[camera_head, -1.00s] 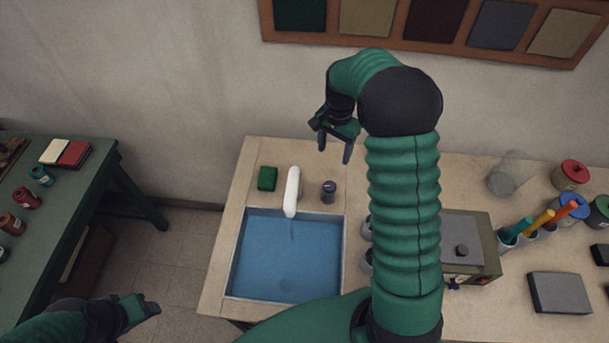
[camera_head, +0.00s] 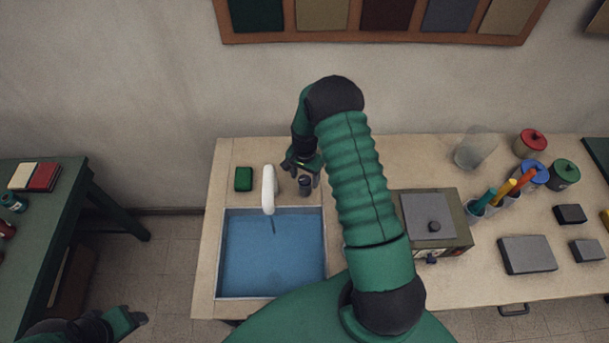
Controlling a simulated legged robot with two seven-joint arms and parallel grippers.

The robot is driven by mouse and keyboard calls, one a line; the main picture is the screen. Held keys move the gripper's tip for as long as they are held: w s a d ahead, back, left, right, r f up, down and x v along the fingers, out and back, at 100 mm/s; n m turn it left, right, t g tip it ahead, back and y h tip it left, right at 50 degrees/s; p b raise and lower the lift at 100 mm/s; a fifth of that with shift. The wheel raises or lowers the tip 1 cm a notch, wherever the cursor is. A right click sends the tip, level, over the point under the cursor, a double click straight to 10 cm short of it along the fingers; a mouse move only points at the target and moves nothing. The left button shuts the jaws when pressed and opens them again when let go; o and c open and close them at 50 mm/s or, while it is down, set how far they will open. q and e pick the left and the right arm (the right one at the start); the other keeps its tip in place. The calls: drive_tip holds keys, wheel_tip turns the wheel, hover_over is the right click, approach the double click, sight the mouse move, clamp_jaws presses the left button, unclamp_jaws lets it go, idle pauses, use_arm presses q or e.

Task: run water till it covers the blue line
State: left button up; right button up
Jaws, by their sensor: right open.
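The sink (camera_head: 222,245) is set into the beige counter and holds blue water (camera_head: 270,258). A white spout (camera_head: 268,188) reaches over its back edge. A thin dark streak below the spout looks like a stream, but I cannot be sure. No blue line can be made out in the basin. A dark tap knob (camera_head: 305,186) stands right of the spout. My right gripper (camera_head: 303,176) is open and empty, its fingers right at the knob; I cannot tell whether they touch it. My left gripper (camera_head: 138,319) is low at the left, away from the sink; its jaws are unclear.
A green sponge (camera_head: 243,179) lies left of the spout. A grey-topped box (camera_head: 428,215) stands right of the sink, partly behind my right arm. Jars, markers and grey blocks fill the counter's right. A green table (camera_head: 60,215) stands left, with a floor gap between.

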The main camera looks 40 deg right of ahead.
drive_tip(key=shift+c, duration=0.4)
clamp_jaws()
drive_tip(key=shift+f+n+b, duration=0.15)
drive_tip(key=shift+n+b, duration=0.55)
drive_tip(key=shift+n, duration=0.7)
drive_tip(key=shift+r+n+b, duration=0.2)
drive_tip(key=shift+n+b, duration=0.15)
drive_tip(key=shift+n, duration=0.25)
drive_tip(key=shift+o, duration=0.4)
unclamp_jaws()
